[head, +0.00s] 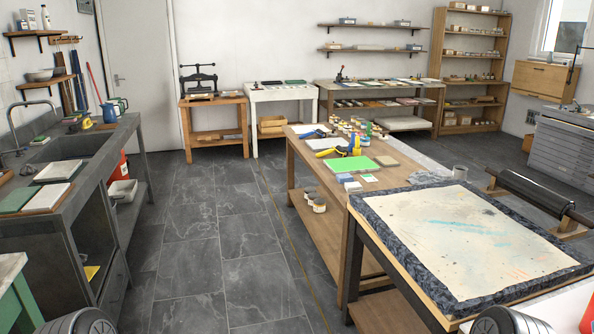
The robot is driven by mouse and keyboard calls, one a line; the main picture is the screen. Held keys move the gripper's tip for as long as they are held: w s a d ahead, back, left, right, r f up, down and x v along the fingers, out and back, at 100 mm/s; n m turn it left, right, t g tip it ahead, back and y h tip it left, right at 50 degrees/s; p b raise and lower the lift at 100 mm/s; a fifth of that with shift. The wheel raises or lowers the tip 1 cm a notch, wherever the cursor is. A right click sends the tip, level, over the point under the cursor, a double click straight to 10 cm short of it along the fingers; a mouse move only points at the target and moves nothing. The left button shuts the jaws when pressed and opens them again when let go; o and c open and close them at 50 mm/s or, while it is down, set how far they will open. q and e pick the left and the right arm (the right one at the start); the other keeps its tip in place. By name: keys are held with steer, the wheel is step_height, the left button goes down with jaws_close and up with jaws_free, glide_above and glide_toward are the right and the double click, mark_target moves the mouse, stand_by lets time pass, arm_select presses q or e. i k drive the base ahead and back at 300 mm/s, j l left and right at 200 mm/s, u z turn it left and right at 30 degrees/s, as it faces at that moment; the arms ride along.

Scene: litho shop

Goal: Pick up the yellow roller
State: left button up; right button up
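Yellow roller-like tools lie on the long wooden table in the middle of the room. One yellow piece (327,153) lies at the table's left edge, beside blue parts. Another upright yellow piece (356,146) stands just right of it, behind a bright green sheet (347,164). They are small and far off, so I cannot tell which parts make up the yellow roller. Neither of my grippers shows. Only dark rounded parts of my arms show at the bottom edge.
Ink jars (357,125) crowd the table behind the tools. A stone-topped table (450,238) stands in front, with a large black roller (535,190) to its right. A sink counter (60,150) runs along the left. The tiled floor (210,250) between them is clear.

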mark_target(325, 153)
steer(key=i+u, duration=0.35)
steer(key=i, duration=2.1)
steer(key=i+z, duration=0.1)
steer(key=i, duration=0.4)
steer(key=i+j+z, duration=0.15)
steer(key=i, duration=0.4)
steer(key=i+j+z, duration=0.1)
steer(key=i, duration=0.4)
steer(key=i+j+z, duration=0.1)
steer(key=i, duration=0.4)
steer(key=i+j+z, duration=0.3)
steer(key=i, duration=0.15)
steer(key=i+j+z, duration=0.3)
steer(key=i+j, duration=0.05)
steer(key=i, duration=0.05)
